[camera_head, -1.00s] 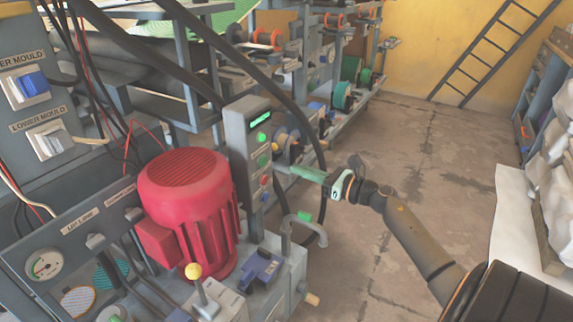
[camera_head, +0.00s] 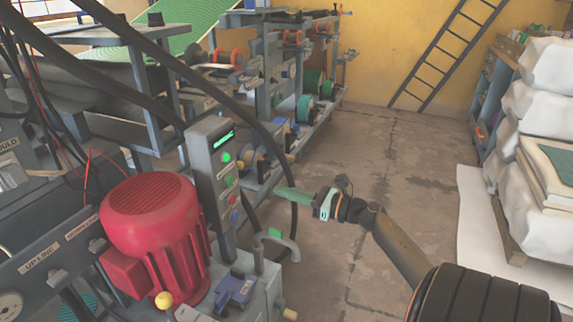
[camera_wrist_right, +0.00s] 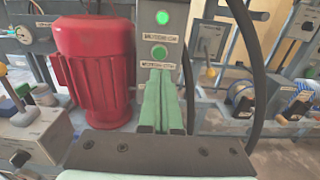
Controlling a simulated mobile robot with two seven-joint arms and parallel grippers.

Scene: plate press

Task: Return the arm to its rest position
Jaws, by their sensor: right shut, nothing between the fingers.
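My right arm comes in from the lower right in the head view. Its gripper (camera_head: 290,194) has green fingers, and they point left toward the grey control box (camera_head: 213,170) with its lit green display and buttons. In the right wrist view the gripper (camera_wrist_right: 163,100) shows its two green fingers side by side, shut and empty. The fingers cover the lower part of the control box (camera_wrist_right: 160,40) there, below a green button and its label. I cannot tell from the wrist view how far apart they are; the head view shows a gap. My left gripper is not in view.
A red motor (camera_head: 150,225) stands left of the control box, with a yellow-knobbed lever (camera_head: 163,300) in front. A thick black cable arcs close to my gripper. A shelf of spools (camera_head: 305,95) stands behind. White sacks (camera_head: 545,130) are stacked at right. The middle floor (camera_head: 390,160) is clear.

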